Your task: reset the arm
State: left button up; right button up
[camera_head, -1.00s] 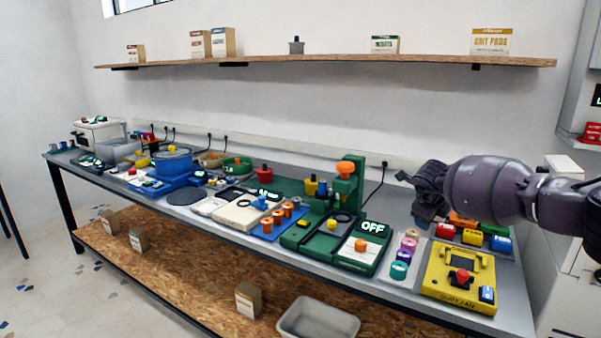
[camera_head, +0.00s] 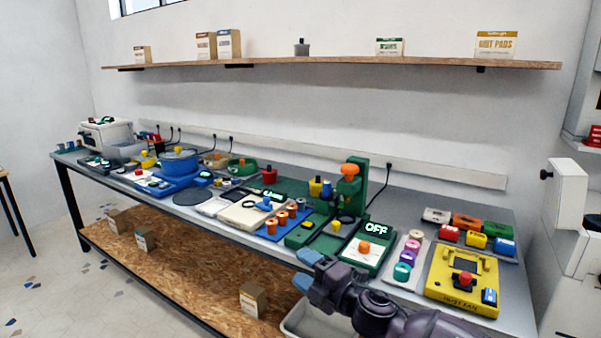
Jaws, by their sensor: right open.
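My right gripper (camera_head: 303,270) shows at the bottom centre, in front of the bench's front edge. It points left, its blue-grey fingertips are apart, and nothing shows between them. My dark purple-grey right arm runs from it to the bottom edge of the view. The gripper is beside the green machine with the orange knob (camera_head: 350,170) and the panel reading OFF (camera_head: 376,229), and it looks apart from both. My left gripper does not show.
The long grey bench (camera_head: 405,206) holds many devices, including a yellow box (camera_head: 436,283) and coloured blocks (camera_head: 467,221) at right. A grey bin (camera_head: 300,318) on the lower wooden shelf (camera_head: 185,262) is partly hidden by my arm. A wall shelf (camera_head: 370,60) carries boxes.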

jog(key=s+d+f+m+t+h, duration=0.1)
jog(key=s+d+f+m+h, duration=0.45)
jog(key=s+d+m, duration=0.35)
jog(key=s+d+f+m+t+h, duration=0.2)
jog(key=s+d+f+m+h, duration=0.4)
jog(key=m, duration=0.5)
jog(key=s+d+f+m+g+h, duration=0.1)
jog(key=s+d+f, duration=0.2)
jog(key=s, duration=0.4)
jog(key=s+d+f+m+g+h, duration=0.1)
jog(key=s+d+f+m+g, duration=0.1)
jog(key=s+d+f, duration=0.2)
jog(key=s+d+f+m+g+h+p, duration=0.1)
jog(key=s+d+f+m, duration=0.1)
jog(key=s+d+f, duration=0.2)
jog(key=s+f, duration=0.3)
jog(key=s, duration=0.3)
jog(key=shift+d, duration=0.15)
jog(key=shift+c, duration=0.3)
